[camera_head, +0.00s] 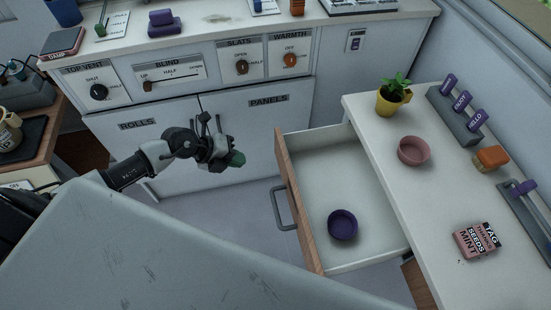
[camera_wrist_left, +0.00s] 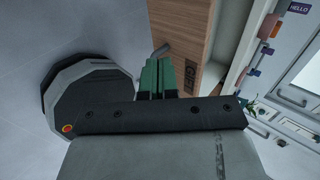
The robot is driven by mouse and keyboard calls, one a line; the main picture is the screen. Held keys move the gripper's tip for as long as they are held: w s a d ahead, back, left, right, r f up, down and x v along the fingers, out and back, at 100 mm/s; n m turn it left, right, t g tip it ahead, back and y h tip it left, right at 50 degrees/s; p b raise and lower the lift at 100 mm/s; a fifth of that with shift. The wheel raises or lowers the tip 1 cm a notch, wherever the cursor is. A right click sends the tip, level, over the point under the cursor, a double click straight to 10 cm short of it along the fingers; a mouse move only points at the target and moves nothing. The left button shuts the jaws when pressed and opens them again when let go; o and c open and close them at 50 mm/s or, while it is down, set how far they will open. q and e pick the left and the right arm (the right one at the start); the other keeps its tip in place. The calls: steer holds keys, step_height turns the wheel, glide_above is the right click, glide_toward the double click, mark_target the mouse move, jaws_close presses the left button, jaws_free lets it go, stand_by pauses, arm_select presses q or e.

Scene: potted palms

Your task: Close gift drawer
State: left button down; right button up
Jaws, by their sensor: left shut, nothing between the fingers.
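The gift drawer (camera_head: 340,192) stands pulled open from the white counter on the right, with a wooden front (camera_head: 299,205) and a grey bar handle (camera_head: 281,208). A purple bowl (camera_head: 343,225) sits inside it. In the left wrist view the wooden front (camera_wrist_left: 185,28) shows a partly covered label reading GIFT, and the handle (camera_wrist_left: 161,50) is just beyond the fingertips. My left gripper (camera_head: 236,159) is shut and empty, left of the drawer front and apart from it in the head view. Its green fingers also show in the left wrist view (camera_wrist_left: 165,76). My right gripper is not seen.
The right counter (camera_head: 438,205) holds a potted plant (camera_head: 392,97), a pink bowl (camera_head: 413,151), a seed packet (camera_head: 477,241) and purple-tagged stands. A white cabinet (camera_head: 210,120) with knobs is at the back. Floor (camera_head: 245,195) is clear left of the drawer.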

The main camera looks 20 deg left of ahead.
mark_target(282, 164)
arm_select(q)
steer(key=x, duration=0.3)
steer(key=r+x, duration=0.1)
steer(key=x, duration=0.2)
steer(key=d+x, duration=0.1)
steer(key=x, duration=0.2)
steer(key=shift+w+d, duration=0.15)
steer(key=shift+w, duration=0.4)
steer(key=shift+w+d, duration=0.4)
steer(key=shift+d, duration=0.2)
steer(key=shift+w+d, duration=0.2)
steer(key=shift+d, duration=0.1)
steer(key=w+d, duration=0.1)
steer(key=d, duration=0.1)
steer(key=w+d+p, duration=0.1)
steer(key=w+d, duration=0.2)
steer(key=d, duration=0.2)
steer(key=shift+w+r+p, duration=0.1)
steer(key=shift+w+p, duration=0.2)
steer(key=shift+w, duration=0.05)
steer(key=w+d, duration=0.2)
steer(key=d, duration=0.1)
steer(key=w+d+b, duration=0.1)
steer(key=w+d, duration=0.1)
steer(key=d, duration=0.1)
steer(key=w+d+b, duration=0.1)
steer(key=w+d, duration=0.1)
steer(key=d, duration=0.1)
steer(key=shift+w+d, duration=0.35)
steer(key=shift+d, duration=0.05)
